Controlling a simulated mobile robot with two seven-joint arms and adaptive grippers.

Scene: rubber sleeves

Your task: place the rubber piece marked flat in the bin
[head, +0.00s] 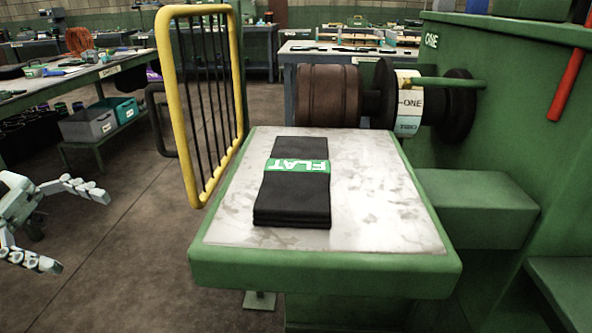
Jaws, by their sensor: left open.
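The rubber piece marked FLAT (291,203) is a folded black stack with a green band and white lettering. It lies on the pale top of a green-edged table (380,200) in the head view. My left gripper (82,228) is at the left edge, open and empty, with its fingers spread apart. It is well to the left of the table and not touching the piece. My right gripper is not in view. Two bins, one grey (88,125) and one teal (122,108), sit on a low shelf at the left; I cannot tell which the task means.
A yellow-framed guard (168,110) with black bars stands upright at the table's left edge. A green machine (500,130) with a brown roller (328,96) and a red bar (567,85) stands at the right and behind. Workbenches fill the background. Floor at lower left is clear.

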